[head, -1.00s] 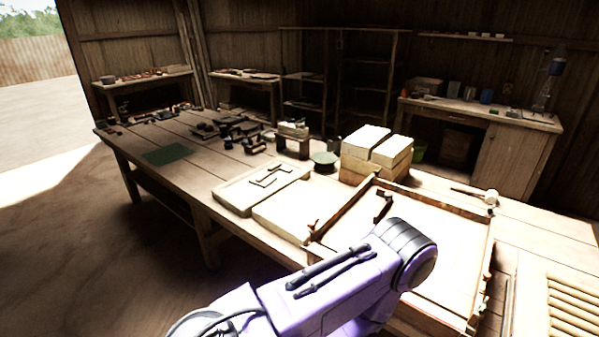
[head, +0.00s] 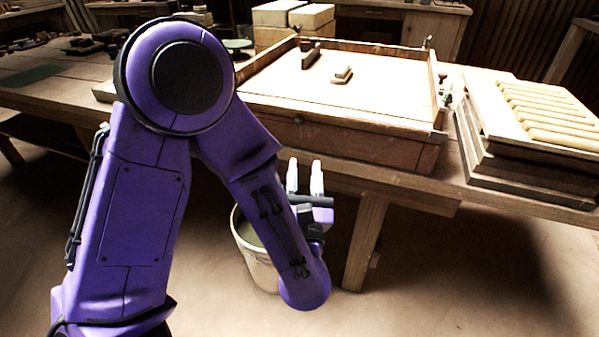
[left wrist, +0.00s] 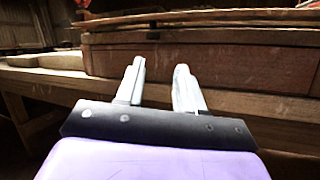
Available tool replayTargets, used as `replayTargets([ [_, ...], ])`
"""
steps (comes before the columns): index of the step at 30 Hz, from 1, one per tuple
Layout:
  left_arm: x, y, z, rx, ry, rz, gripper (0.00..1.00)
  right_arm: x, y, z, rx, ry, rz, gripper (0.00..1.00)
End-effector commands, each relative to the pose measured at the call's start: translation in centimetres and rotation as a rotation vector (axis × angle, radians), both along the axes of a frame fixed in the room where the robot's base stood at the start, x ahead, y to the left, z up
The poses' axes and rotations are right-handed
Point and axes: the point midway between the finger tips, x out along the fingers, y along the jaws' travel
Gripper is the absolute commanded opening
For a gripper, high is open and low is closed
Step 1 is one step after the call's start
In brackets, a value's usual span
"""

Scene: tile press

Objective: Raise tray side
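The shallow wooden tray (head: 350,139) lies on the workbench, with raised wooden sides and a pale floor. It holds a dark handled block (head: 310,55) and a small pale handled block (head: 343,74). My left gripper (head: 305,165) is in front of the tray's near side, below its rim and apart from it. Its two pale fingers are spread with nothing between them. In the left wrist view the open fingers (left wrist: 160,70) point at the tray's near wooden side (left wrist: 215,62). My right gripper is not in either view.
A bucket (head: 258,262) stands on the floor beside the bench leg, close behind my left forearm. A stacked wooden frame with several pale rods (head: 545,110) lies right of the tray. Pale blocks (head: 310,17) stand behind it. Open floor lies at right front.

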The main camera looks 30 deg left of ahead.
Motion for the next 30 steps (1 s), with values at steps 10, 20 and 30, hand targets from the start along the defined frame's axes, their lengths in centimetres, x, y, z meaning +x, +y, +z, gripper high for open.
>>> replayTargets([
  [10, 2.3, 2.5, 2.7, -0.137, -0.127, -0.011, 0.37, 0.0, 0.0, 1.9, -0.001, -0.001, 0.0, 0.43],
  [20, 6.8, 5.7, 4.3, -0.128, -0.126, -0.012, 0.37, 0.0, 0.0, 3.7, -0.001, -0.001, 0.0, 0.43],
  [30, 7.3, 6.0, 4.3, -0.124, -0.123, -0.015, 0.34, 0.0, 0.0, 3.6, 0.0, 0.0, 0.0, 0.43],
])
